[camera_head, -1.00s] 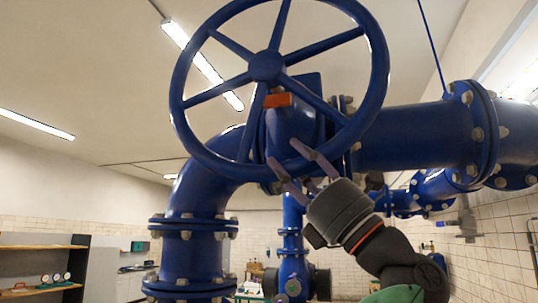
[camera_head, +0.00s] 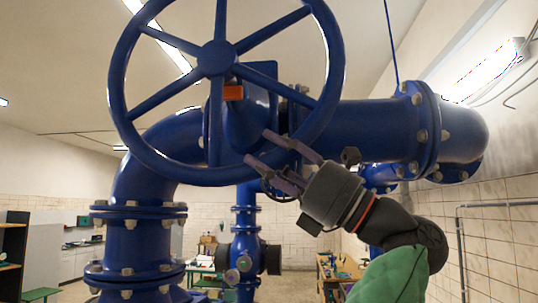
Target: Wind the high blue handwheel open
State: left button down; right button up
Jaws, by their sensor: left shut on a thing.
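The high blue handwheel (camera_head: 217,58) is a large spoked wheel facing me in the upper left and middle; its top is cut off by the picture edge. My left gripper (camera_head: 259,148) reaches in from the lower right. Its two purple-grey fingers straddle the wheel's rim at the lower right and are shut on it. My right gripper is out of view.
A thick blue flanged pipe (camera_head: 365,128) runs right behind the wheel, and another pipe (camera_head: 135,240) drops at lower left. A tiled wall (camera_head: 495,235) stands close on the right. Shelves (camera_head: 12,245) stand far left.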

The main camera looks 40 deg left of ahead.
pick_arm(q)
jog(key=shift+r, duration=0.1)
jog(key=c, duration=0.9)
grip_release()
jog(key=shift+o, duration=0.8)
jog(key=shift+w+a, duration=0.1)
jog(key=v, duration=1.2)
